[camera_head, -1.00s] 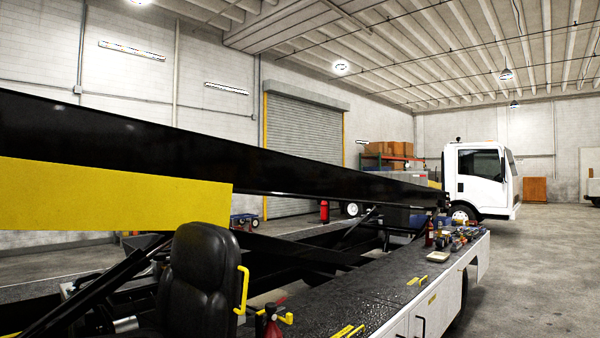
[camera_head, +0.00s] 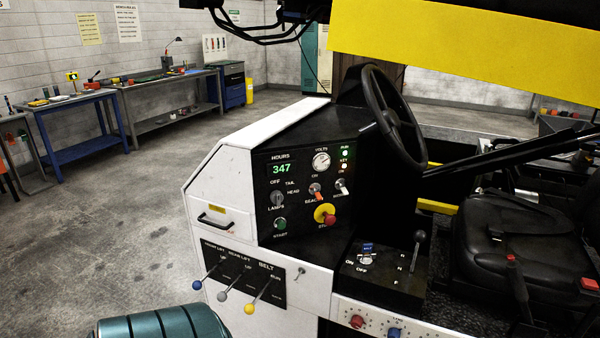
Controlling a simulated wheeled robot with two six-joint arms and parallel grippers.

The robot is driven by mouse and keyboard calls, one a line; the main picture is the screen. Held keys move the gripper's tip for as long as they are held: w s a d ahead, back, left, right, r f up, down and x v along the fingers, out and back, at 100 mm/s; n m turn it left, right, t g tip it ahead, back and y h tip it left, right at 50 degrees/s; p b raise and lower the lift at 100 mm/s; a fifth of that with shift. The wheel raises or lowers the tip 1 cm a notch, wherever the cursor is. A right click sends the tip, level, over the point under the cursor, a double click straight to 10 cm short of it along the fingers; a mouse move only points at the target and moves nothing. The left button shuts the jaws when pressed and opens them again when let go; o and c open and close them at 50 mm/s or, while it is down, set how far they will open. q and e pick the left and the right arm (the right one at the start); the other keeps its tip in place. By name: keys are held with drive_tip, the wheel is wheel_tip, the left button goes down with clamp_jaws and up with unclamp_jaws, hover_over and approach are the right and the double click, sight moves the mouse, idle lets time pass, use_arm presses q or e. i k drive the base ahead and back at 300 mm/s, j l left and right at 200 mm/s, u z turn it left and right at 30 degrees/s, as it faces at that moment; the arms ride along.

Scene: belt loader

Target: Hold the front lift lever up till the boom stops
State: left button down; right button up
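A black lever panel (camera_head: 254,268) sits low on the white console side, with three levers. The leftmost lever has a blue knob (camera_head: 196,285), the middle one a pale knob (camera_head: 222,296), the right one a yellow knob (camera_head: 249,308). The right lever is labelled "BELT". The boom's yellow side panel (camera_head: 470,52) crosses the upper right, above the steering wheel; most of the boom is out of frame. Neither gripper is in view.
The control console (camera_head: 305,195) reads 347 hours and has a red stop button on yellow. A black steering wheel (camera_head: 394,112) and seat (camera_head: 510,235) are at right. Workbenches (camera_head: 75,105) line the left wall. Open concrete floor (camera_head: 110,215) lies left of the console.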

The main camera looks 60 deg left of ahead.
sight(197, 284)
drive_tip(key=u, duration=1.45)
drive_tip(key=j+u, duration=0.3)
drive_tip(key=i+j, duration=0.5)
drive_tip(key=j, duration=0.2)
